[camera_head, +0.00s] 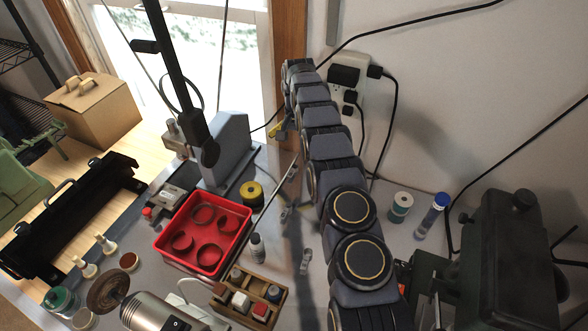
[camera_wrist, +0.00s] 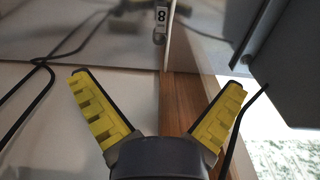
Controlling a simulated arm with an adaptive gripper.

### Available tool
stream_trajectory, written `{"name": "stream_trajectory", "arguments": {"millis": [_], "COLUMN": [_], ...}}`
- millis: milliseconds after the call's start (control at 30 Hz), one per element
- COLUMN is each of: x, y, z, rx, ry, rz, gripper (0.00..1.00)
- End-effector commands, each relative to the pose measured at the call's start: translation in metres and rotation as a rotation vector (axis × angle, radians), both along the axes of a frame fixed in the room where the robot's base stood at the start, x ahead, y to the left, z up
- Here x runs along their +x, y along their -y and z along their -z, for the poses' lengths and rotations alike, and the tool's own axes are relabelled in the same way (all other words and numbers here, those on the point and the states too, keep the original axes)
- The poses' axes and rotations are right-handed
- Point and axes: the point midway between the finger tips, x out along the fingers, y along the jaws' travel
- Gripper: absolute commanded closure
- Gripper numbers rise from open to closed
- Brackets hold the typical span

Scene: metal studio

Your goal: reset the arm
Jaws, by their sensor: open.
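My arm stretches from the bottom of the head view up toward the wall and window frame. In the wrist view my gripper (camera_wrist: 158,84) is open, its two yellow ribbed fingers spread wide. Nothing is between the fingers. In the head view the gripper is mostly hidden at the far end of the arm; only a small yellow part shows beside the wooden frame.
A red tray (camera_head: 161,245) and a wooden box (camera_head: 228,313) with small containers stand left of my arm. A power outlet (camera_head: 347,88) with black cables is on the wall close to the arm. A dark machine (camera_head: 515,255) stands at right. A cardboard box (camera_head: 95,112) is at left.

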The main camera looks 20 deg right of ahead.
Motion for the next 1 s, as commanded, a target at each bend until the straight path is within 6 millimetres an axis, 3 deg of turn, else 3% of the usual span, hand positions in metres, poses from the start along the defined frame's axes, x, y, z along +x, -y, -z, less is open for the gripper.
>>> {"name": "stream_trajectory", "arguments": {"millis": [333,500,833,1000], "x": [0.001,0.001,-0.002,-0.018], "y": [0.000,0.000,-0.002,-0.018], "z": [-0.068,-0.086,-0.097,-0.127], "rx": [-0.001,-0.001,0.000,0.005], "ry": [0.007,0.004,0.000,-0.013], "rz": [0.001,0.000,-0.009,-0.070], "gripper": [0.00,0.00,0.00,0.00]}}
